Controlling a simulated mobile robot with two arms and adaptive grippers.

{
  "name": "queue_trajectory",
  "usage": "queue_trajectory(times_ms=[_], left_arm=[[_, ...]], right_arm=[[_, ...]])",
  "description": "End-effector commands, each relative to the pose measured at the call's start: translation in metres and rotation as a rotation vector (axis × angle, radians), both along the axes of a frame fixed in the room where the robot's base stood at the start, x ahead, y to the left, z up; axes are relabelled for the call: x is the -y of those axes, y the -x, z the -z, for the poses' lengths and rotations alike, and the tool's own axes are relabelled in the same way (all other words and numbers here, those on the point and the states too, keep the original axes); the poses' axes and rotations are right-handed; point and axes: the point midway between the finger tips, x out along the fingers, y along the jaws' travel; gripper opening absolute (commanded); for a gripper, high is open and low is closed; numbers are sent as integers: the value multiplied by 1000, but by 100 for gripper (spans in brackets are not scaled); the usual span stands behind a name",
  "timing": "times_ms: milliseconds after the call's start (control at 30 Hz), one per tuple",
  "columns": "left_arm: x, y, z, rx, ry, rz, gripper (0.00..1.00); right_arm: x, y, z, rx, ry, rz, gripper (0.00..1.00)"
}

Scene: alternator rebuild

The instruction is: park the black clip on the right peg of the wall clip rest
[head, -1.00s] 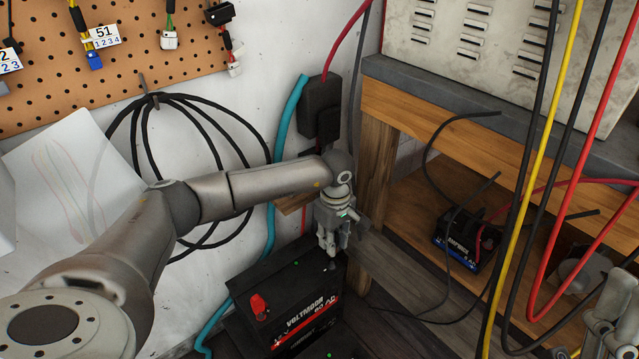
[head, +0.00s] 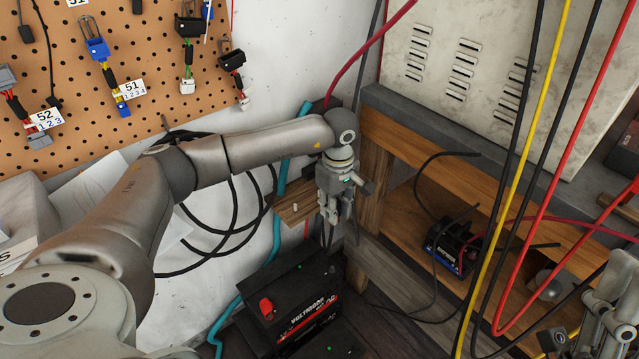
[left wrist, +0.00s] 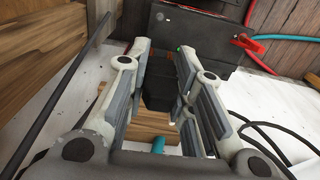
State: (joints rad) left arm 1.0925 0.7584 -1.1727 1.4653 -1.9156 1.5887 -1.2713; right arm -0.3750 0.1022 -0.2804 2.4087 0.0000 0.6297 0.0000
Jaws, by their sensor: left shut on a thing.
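My left gripper (head: 332,218) points down above the black battery (head: 285,315), close to the wooden wall rest (head: 290,198). It is shut on the black clip, whose dark body (left wrist: 161,85) shows between the fingers in the left wrist view. In the head view the clip is mostly hidden by the fingers. One pale peg (head: 295,207) shows on the wall rest, left of the gripper; the rest's right part is behind the gripper. The rest's wood (left wrist: 152,128) also shows beyond the fingers. My right gripper (head: 608,318) is at the lower right edge, partly cut off.
A teal hose (head: 262,243) and black cable loops (head: 235,205) hang on the wall to the left. The wooden bench (head: 373,190) stands close on the right. Red, yellow and black cables (head: 525,190) hang farther right. A pegboard (head: 150,65) is at upper left.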

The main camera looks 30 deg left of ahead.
Motion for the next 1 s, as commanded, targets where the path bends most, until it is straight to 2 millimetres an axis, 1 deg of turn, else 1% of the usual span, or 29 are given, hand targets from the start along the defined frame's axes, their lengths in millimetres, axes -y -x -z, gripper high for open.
queue_trajectory(times_ms=[33,300,400,433,467,1000], left_arm=[[0,0,-16,2,1,0,11],[0,0,-63,1,0,0,11],[0,-1,-78,2,1,-8,11],[-2,-2,-71,0,0,-51,11],[-4,-3,-70,0,1,-87,11],[-29,-25,-70,1,1,-705,11]], right_arm=[[0,0,-12,0,0,0,40],[0,0,-44,0,0,0,40],[0,0,-53,0,0,0,40],[0,0,-48,-1,0,0,40],[0,0,-47,0,0,0,40],[0,0,-58,0,0,0,40]])
